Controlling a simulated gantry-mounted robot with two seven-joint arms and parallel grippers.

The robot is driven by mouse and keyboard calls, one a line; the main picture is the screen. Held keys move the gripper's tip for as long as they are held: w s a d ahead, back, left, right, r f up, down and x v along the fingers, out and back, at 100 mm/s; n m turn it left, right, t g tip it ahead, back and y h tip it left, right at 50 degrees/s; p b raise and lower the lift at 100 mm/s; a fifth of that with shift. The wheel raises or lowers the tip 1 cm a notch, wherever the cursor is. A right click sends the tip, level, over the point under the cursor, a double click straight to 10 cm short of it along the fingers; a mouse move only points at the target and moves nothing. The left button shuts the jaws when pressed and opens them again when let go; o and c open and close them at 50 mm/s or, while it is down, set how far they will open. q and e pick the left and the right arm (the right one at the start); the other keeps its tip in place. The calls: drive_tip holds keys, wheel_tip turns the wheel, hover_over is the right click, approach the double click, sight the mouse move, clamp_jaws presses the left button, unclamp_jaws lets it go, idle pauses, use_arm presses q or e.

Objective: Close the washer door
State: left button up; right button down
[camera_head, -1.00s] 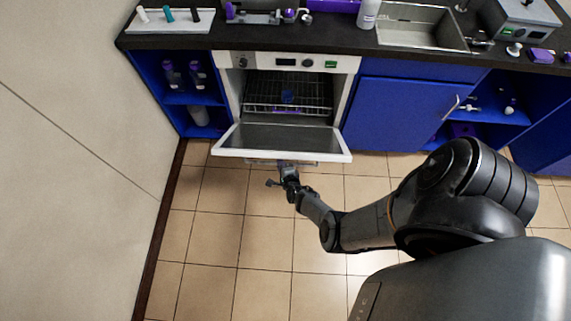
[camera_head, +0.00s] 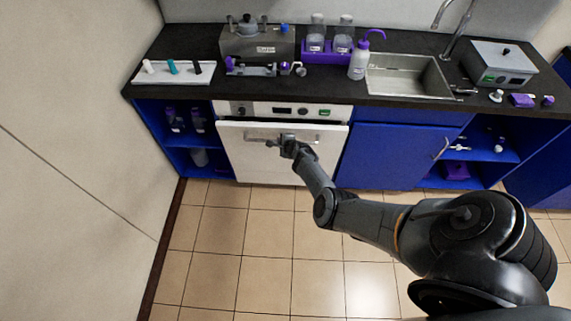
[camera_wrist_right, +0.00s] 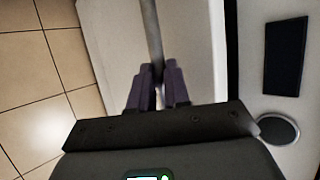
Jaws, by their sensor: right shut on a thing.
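The washer (camera_head: 262,109) is built in under the counter, with a white control panel on top. Its white door (camera_head: 250,158) stands upright or nearly so against the front, and the inside is hidden. A thin gap at the door's top edge is too small to judge. My right gripper (camera_head: 283,141) is at the door's handle (camera_head: 262,137), near the upper middle of the door. In the right wrist view the gripper (camera_wrist_right: 158,78) has its two fingers shut on the handle bar (camera_wrist_right: 152,35). My left gripper is not in view.
Blue cabinets (camera_head: 385,155) stand to the right and an open blue shelf (camera_head: 192,138) to the left. The black counter (camera_head: 330,83) above carries bottles and instruments, with a sink (camera_head: 408,78). The tiled floor (camera_head: 240,230) in front is clear.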

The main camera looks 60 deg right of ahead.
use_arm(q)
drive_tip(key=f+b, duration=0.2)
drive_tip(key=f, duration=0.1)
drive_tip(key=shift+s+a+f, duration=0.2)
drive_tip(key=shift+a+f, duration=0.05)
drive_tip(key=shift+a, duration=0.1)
use_arm(e)
drive_tip(key=d, duration=0.1)
drive_tip(key=w+d, duration=0.2)
drive_tip(key=d, duration=0.1)
drive_tip(key=shift+d+r, duration=0.1)
drive_tip(key=shift+r, duration=0.25)
drive_tip(key=shift+d, duration=0.1)
drive_tip(key=c, duration=1.4)
unclamp_jaws()
drive_tip(key=shift+w+r, duration=0.1)
drive_tip(key=o, duration=0.3)
drive_tip(key=shift+d, duration=0.15)
drive_tip(key=shift+r+p, duration=0.5)
drive_tip(key=shift+r, duration=0.1)
use_arm(q)
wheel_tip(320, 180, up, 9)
drive_tip(key=p, duration=0.7)
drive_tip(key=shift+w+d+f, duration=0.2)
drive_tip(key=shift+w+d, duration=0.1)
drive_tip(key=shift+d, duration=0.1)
use_arm(e)
approach(282, 130)
drive_tip(key=shift+s+a+f, duration=0.3)
drive_tip(key=shift+a+f, duration=0.05)
